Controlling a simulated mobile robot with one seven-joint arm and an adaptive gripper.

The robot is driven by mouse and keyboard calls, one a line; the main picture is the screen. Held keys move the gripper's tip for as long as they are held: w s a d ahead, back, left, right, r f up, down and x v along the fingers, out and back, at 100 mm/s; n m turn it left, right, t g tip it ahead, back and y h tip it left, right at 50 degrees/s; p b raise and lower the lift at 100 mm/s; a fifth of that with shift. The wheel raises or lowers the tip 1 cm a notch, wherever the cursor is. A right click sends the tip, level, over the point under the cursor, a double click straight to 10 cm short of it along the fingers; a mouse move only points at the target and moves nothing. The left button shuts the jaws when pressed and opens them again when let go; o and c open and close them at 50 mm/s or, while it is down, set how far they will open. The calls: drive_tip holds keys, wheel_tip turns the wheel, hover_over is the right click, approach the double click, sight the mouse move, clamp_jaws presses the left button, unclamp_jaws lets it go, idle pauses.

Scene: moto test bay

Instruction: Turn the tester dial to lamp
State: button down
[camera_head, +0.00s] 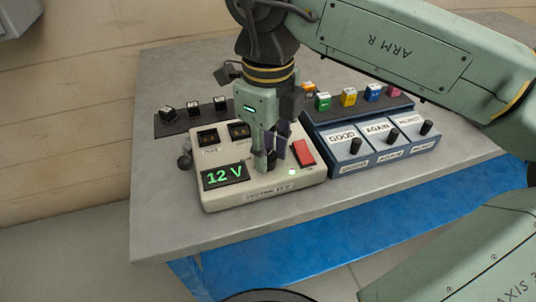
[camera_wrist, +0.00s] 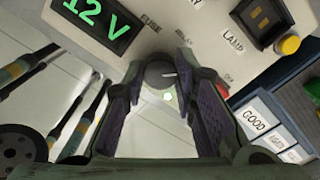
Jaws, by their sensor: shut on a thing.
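The cream tester (camera_head: 232,196) lies on the grey table, its display (camera_head: 222,176) reading 12 V in green. In the wrist view the round dark tester dial (camera_wrist: 158,76) sits between the fingers of my gripper (camera_wrist: 161,64). Its pale pointer line points rightward; I cannot tell exactly which label it meets. Labels FUSE, RELAY, LAMP (camera_wrist: 233,41) and OFF show around the dial. In the head view my gripper (camera_head: 270,158) points down over the tester, shut on the dial, and hides it.
A red rocker switch (camera_head: 302,152) and a lit green lamp (camera_head: 291,171) are right of my gripper. A blue bin unit (camera_head: 355,160) labelled GOOD and AGAIN stands close on the right. Several coloured blocks and a dark strip (camera_head: 190,120) of black blocks lie behind.

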drive_tip(key=shift+m, duration=0.5)
drive_tip(key=c, duration=1.3)
unclamp_jaws()
drive_tip(key=shift+r, duration=0.1)
wheel_tip(320, 180, up, 12)
drive_tip(key=shift+s, duration=0.1)
